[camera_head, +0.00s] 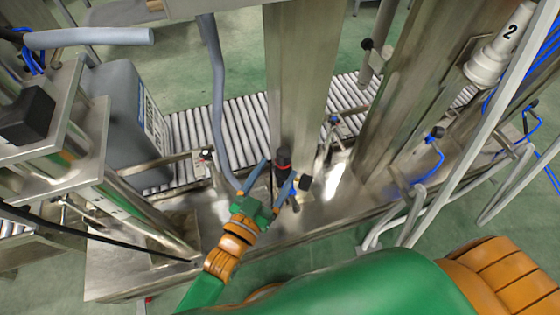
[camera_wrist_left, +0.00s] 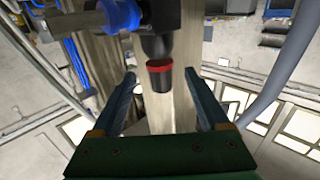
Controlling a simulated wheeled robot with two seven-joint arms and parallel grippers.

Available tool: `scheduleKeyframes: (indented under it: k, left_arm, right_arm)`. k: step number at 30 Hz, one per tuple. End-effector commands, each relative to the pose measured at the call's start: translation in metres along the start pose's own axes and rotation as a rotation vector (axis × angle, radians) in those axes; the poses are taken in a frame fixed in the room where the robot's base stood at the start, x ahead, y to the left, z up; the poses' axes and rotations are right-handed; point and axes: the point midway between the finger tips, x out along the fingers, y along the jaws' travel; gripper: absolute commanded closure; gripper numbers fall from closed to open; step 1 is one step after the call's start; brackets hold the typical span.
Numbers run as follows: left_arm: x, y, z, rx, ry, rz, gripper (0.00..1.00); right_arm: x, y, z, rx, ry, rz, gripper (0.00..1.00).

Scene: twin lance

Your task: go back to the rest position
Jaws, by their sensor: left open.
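My left gripper (camera_head: 281,170) reaches up from the bottom of the head view on a green and orange arm. Its two bluish fingers are spread apart. A black fitting with a red ring (camera_head: 283,158) is at the fingertips, in front of the steel column. In the left wrist view, the fitting's black end and red ring (camera_wrist_left: 160,67) appear between the open fingers (camera_wrist_left: 160,80), with gaps on both sides. I cannot tell its depth relative to the tips. My right gripper is not in view.
A steel column (camera_head: 300,80) rises behind the fitting. A grey hose (camera_head: 217,100) hangs close to its left. A roller conveyor (camera_head: 240,125) runs behind. A pale lance marked 2 (camera_head: 492,58) is at upper right. A steel frame (camera_head: 75,160) stands at left.

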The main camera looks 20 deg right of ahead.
Motion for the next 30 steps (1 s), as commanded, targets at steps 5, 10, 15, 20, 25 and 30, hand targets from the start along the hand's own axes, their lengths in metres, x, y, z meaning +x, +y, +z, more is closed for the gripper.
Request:
scheduleKeyframes:
  k: [5, 10, 15, 20, 25, 30]
  left_arm:
    - [-0.033, 0.0, -0.001, 0.0, -0.002, 0.0, 0.22]
    - [-0.04, 0.0, -0.001, 0.0, 0.001, 0.0, 0.22]
    - [-0.04, 0.0, -0.001, 0.0, 0.001, 0.0, 0.22]
    - [-0.04, -0.001, 0.001, 0.0, -0.004, -0.002, 0.22]
    - [-0.059, -0.032, 0.083, -0.007, -0.241, -0.094, 0.22]
    - [-0.152, -0.068, 0.226, -0.086, -0.706, -0.263, 0.22]
  right_arm:
    - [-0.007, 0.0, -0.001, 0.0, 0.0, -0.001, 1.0]
    - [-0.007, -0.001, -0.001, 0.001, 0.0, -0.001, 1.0]
    - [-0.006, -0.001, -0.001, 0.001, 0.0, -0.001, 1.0]
    - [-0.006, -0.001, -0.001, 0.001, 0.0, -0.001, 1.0]
    - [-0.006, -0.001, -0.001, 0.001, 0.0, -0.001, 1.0]
    - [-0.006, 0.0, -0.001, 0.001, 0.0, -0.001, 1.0]
